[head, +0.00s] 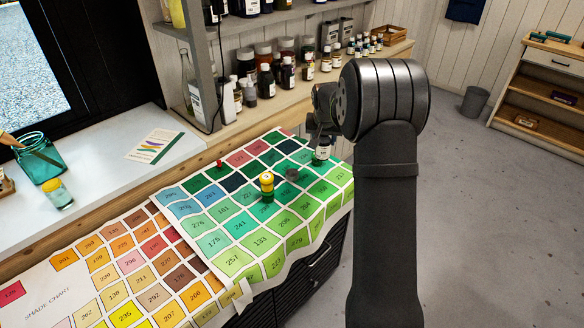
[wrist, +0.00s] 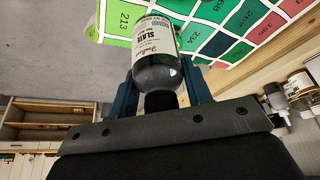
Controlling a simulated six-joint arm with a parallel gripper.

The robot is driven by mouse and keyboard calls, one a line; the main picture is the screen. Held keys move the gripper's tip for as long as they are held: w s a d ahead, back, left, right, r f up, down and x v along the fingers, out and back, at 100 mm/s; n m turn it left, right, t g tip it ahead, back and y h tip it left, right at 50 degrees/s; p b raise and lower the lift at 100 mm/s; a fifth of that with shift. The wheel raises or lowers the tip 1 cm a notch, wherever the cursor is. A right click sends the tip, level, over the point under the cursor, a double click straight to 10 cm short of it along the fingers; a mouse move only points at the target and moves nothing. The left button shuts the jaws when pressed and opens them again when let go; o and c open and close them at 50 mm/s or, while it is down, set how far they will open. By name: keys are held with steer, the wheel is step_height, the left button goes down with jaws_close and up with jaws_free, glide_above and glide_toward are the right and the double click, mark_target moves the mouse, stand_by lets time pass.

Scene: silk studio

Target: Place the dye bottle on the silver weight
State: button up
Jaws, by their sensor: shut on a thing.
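The dye bottle (head: 322,152) is a small bottle with a pale label and dark contents. My gripper (head: 321,137) is shut on it near its cap end, at the back right of the green shade chart. In the wrist view the bottle (wrist: 155,62) sits between the two dark blue fingers of my gripper (wrist: 161,84), its black cap toward the palm and its label reading "SLATE". The silver weight (head: 292,174) appears as a low grey disc on the chart, left of and nearer than the bottle. I cannot tell the bottle's height above the chart.
The green shade chart (head: 241,226) covers the counter. A yellow-topped spool-like item (head: 267,182) stands just left of the weight, and a small red item (head: 220,163) lies farther left. Shelves with several bottles (head: 287,74) stand behind. Floor (head: 470,220) is open at right.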

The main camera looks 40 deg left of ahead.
steer(key=shift+s+a+f, duration=0.65)
steer(key=shift+a+f, duration=1.05)
steer(key=shift+f, duration=0.05)
steer(key=shift+s+a+f, duration=0.7)
steer(key=shift+a+f, duration=1)
steer(key=shift+f, duration=0.05)
steer(key=shift+s+a+f, duration=0.65)
steer(key=shift+a+f, duration=1.05)
steer(key=shift+f, duration=0.05)
steer(key=shift+f, duration=0.2)
steer(key=o, duration=1.1)
steer(key=shift+c, duration=0.2)
steer(key=v, duration=1.2)
steer(key=shift+r, duration=0.2)
steer(key=shift+w, duration=0.1)
